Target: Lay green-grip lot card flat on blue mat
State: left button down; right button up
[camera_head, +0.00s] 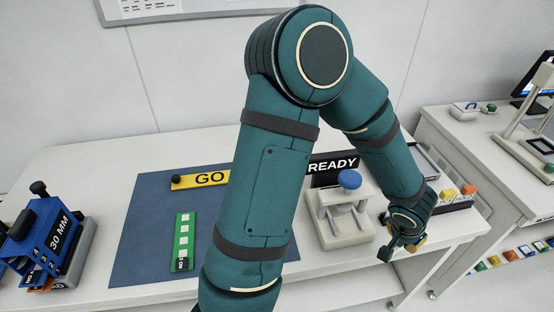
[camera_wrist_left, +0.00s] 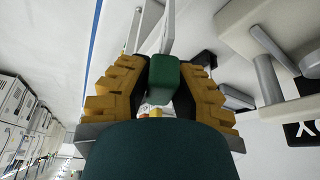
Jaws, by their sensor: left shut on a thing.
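The blue mat (camera_head: 130,255) lies on the white table, left of my arm, which covers part of it. My left gripper (camera_head: 408,246) is at the table's front right, beyond the mat's right side. In the left wrist view my left gripper (camera_wrist_left: 158,85) has its yellow pads shut on the green grip (camera_wrist_left: 163,78) of the lot card. A thin pale part of the card (camera_wrist_left: 168,35) extends past the grip, seen nearly edge-on. In the head view I cannot make out the card at the gripper. My right gripper is not in view.
A yellow GO bar (camera_head: 210,179) and a green strip with white squares (camera_head: 184,240) lie on the mat. A blue 30 MM block (camera_head: 45,237) stands left.

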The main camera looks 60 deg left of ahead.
aim_at(154, 189)
jog(key=k+j, duration=0.45)
jog(key=k, duration=0.15)
jog(key=k+u, duration=0.1)
jog(key=u, duration=0.3)
jog(key=j+u, duration=0.15)
jog(key=u, duration=0.25)
jog(key=k+j+u, duration=0.1)
jog(key=u, duration=0.3)
